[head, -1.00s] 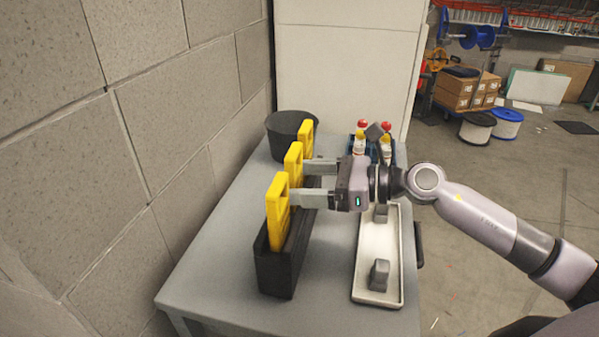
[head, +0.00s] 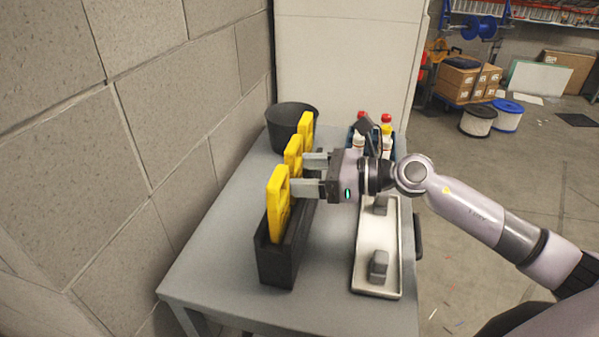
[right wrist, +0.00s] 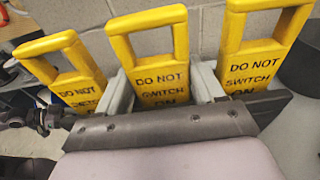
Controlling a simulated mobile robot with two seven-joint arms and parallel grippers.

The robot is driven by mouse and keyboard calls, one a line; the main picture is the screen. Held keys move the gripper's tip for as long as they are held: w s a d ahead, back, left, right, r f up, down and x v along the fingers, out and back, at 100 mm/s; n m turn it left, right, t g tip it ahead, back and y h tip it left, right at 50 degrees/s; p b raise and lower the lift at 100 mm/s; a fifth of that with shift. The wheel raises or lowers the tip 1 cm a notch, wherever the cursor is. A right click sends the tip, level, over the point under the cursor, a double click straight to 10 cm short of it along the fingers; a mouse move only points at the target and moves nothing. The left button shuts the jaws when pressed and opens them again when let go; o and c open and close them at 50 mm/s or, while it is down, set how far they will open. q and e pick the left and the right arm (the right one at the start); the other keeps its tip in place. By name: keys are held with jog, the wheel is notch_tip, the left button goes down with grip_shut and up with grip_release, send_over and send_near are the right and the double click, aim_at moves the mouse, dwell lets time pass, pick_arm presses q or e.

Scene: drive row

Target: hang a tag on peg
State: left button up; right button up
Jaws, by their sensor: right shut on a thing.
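Three yellow tags with square handle openings stand in a row in a long black holder (head: 277,266) on the grey table: a near tag (head: 277,205), a middle tag (head: 292,152) and a far tag (head: 306,132). In the right wrist view the middle tag (right wrist: 160,75) reads "DO NOT SWITCH ON" and stands between the fingers of my right gripper (right wrist: 163,90). My right gripper (head: 300,174) reaches in from the right and is shut on the middle tag, which still stands in the row. No peg can be made out. My left gripper is not in view.
A white tray (head: 376,247) with grey blocks lies right of the holder. A dark round bin (head: 286,125) stands at the back left. Bottles with red and yellow caps (head: 386,130) stand behind my gripper. A block wall (head: 170,120) borders the table's left side.

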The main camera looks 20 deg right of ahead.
aim_at(300, 152)
jog(key=shift+r, duration=0.1)
jog(key=shift+r+p, duration=1.85)
jog(key=shift+r, duration=0.4)
jog(key=shift+s+d+f+b, duration=0.1)
jog(key=shift+s+d+b, duration=0.1)
jog(key=shift+d+b, duration=0.2)
jog(key=r+b+v, duration=0.1)
jog(key=b+v, duration=0.4)
jog(key=v, duration=0.2)
jog(key=shift+b, duration=0.35)
jog(key=shift+s, duration=0.1)
